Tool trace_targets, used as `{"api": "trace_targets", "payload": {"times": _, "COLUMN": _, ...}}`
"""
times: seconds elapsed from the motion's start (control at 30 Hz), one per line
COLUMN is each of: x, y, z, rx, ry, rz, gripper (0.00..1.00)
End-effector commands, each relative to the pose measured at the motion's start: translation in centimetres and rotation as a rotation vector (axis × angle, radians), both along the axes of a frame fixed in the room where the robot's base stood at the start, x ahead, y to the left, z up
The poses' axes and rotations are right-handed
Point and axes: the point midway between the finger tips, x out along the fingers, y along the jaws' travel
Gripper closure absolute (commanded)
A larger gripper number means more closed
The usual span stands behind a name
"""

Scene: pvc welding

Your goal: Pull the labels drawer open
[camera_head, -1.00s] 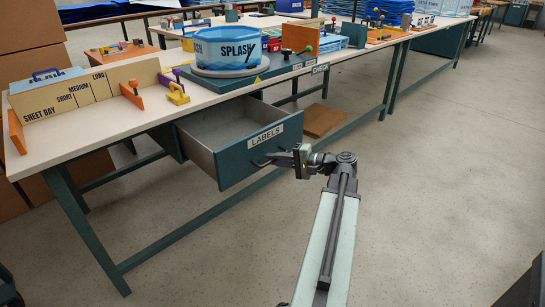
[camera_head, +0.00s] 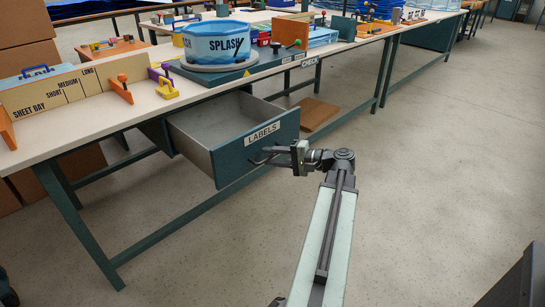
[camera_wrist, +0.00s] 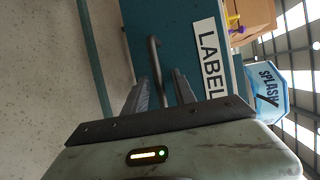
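The labels drawer (camera_head: 228,163) is a teal-fronted drawer under the workbench, with a white LABELS sign (camera_head: 262,134). It stands well out from the bench, and its grey inside shows empty. Its dark bar handle (camera_head: 258,160) is on the front face; it also shows in the wrist view (camera_wrist: 155,65). My gripper (camera_head: 276,155) is at the handle. In the wrist view its two fingers (camera_wrist: 158,92) stand on either side of the bar, with gaps showing. Whether they touch the bar lower down is hidden by the gripper body.
The workbench top (camera_head: 60,135) carries a blue SPLASH tub (camera_head: 217,42), a SHEET BAY board (camera_head: 70,90) and several clamps. A green bench leg (camera_head: 75,225) stands left of the drawer. A brown board (camera_head: 315,113) lies on the low shelf. The floor (camera_head: 420,200) at right is clear.

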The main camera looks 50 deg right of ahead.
Motion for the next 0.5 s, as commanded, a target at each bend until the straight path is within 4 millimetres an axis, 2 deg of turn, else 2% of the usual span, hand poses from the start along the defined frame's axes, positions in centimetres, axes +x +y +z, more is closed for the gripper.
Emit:
{"api": "trace_targets", "payload": {"times": 0.13, "x": -0.9, "y": -0.4, "z": 0.3, "rx": 0.000, "ry": 0.000, "rz": -0.003, "gripper": 0.68}}
{"api": "trace_targets", "payload": {"times": 0.4, "x": -5.7, "y": -2.1, "z": 1.3, "rx": 0.000, "ry": 0.000, "rz": -0.003, "gripper": 0.68}}
{"api": "trace_targets", "payload": {"times": 0.5, "x": -6.8, "y": -2.4, "z": 1.4, "rx": 0.001, "ry": 0.000, "rz": -0.002, "gripper": 0.68}}
